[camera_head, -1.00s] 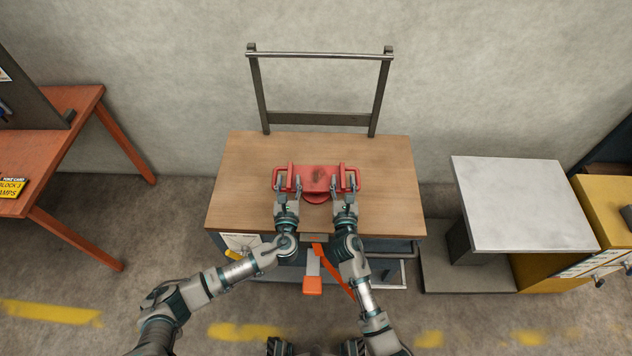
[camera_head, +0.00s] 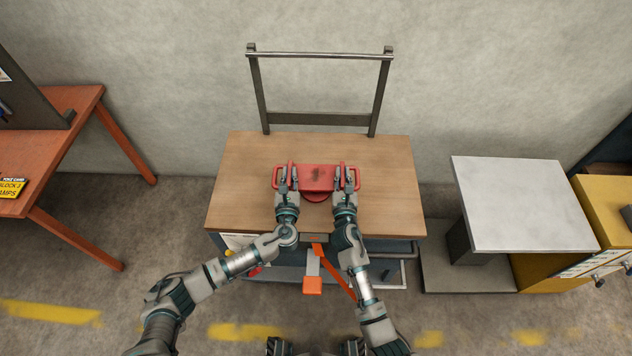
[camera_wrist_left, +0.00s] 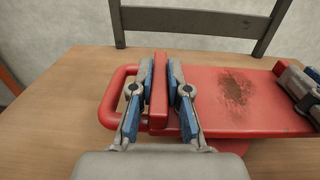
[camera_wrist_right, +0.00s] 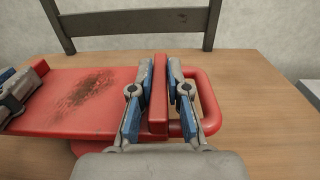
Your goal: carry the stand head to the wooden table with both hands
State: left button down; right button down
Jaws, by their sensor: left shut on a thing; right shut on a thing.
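The stand head is a red plate (camera_head: 317,176) with a dark worn patch on top, an upright rib and a loop handle at each end, and a round red part beneath its near edge. It is over the middle of the wooden table (camera_head: 390,212); I cannot tell whether it touches the top. My left gripper (camera_head: 288,181) is shut on the left rib (camera_wrist_left: 159,95), its blue-padded fingers on both sides. My right gripper (camera_head: 346,180) is shut on the right rib (camera_wrist_right: 158,95) in the same way. The plate looks level.
A dark metal frame (camera_head: 320,118) stands at the table's back edge. Orange parts (camera_head: 313,284) show below its front edge. A grey-topped stand (camera_head: 522,205) and yellow cabinet (camera_head: 608,215) are at right, a red bench (camera_head: 60,145) at left. The tabletop around the plate is clear.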

pick_arm(q)
jog(key=shift+r, duration=0.1)
pick_arm(e)
jog(key=shift+r, duration=0.1)
